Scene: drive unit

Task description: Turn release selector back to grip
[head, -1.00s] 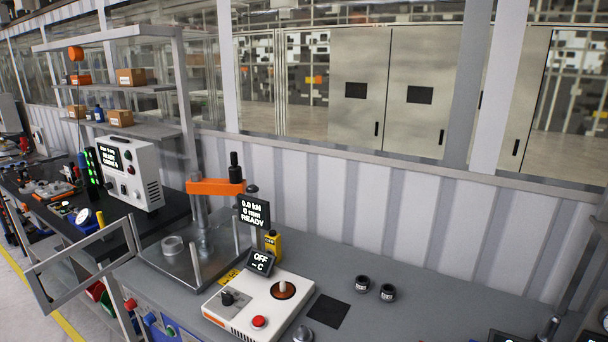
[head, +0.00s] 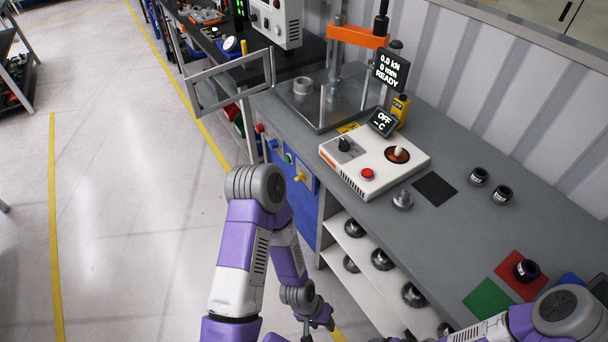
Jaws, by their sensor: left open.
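A black knob (head: 344,145) also sits on the white control box on top of the bench. No label reading release or grip is legible, so I cannot tell which knob is the release selector. My left gripper (head: 307,329) is low at the bottom edge, below and apart from the panel; it is open and partly cut off. My right arm enters at the lower right, its gripper out of view.
The white control box (head: 400,175) has a red button and a small OFF display (head: 382,122). A press with an orange arm (head: 357,37) stands behind it. Shelves under the bench hold several round metal parts (head: 381,259). Open floor (head: 120,180) lies left of my left arm.

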